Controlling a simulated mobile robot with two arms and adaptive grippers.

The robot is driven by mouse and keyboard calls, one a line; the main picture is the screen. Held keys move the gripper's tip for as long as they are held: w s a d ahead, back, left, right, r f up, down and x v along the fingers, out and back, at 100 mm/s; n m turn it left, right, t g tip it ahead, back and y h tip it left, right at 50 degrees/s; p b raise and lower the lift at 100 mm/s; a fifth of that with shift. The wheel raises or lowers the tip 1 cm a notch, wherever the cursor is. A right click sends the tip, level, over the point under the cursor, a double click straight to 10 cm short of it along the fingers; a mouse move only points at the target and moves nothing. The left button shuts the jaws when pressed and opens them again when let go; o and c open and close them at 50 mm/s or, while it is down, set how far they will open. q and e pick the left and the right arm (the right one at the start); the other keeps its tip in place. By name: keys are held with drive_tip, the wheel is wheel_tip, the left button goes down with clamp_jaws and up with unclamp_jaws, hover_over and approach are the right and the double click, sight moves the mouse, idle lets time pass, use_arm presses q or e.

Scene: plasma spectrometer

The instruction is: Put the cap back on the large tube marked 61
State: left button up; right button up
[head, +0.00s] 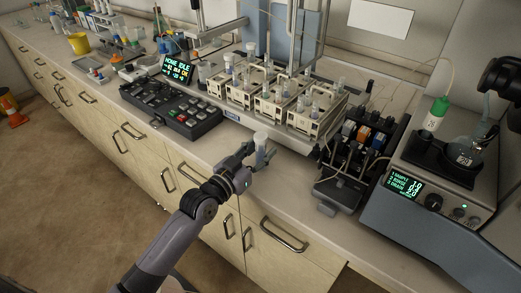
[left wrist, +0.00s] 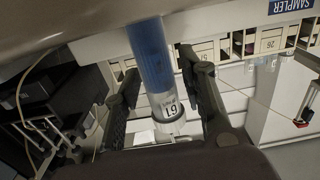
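The large tube marked 61 (left wrist: 168,105) is between the fingers of my left gripper (head: 257,160). The tube has a blue section and a clear part with the white label. In the head view the tube (head: 265,153) is held roughly upright, clear of the rack, near the counter's front edge. Its upper end looks whitish; I cannot tell whether that is a cap or the rim. No loose cap can be made out.
Behind the gripper stands a sampler rack (head: 243,97) of numbered bins with several tubes. A black control panel (head: 170,108) is left of it. A pump (head: 358,145) and a grey instrument (head: 440,190) with a flask stand right. Little counter is free in front.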

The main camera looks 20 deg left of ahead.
use_arm(q)
drive_tip(key=shift+r, duration=0.15)
drive_tip(key=b+v, duration=0.1)
drive_tip(key=v, duration=1.1)
idle(0.5)
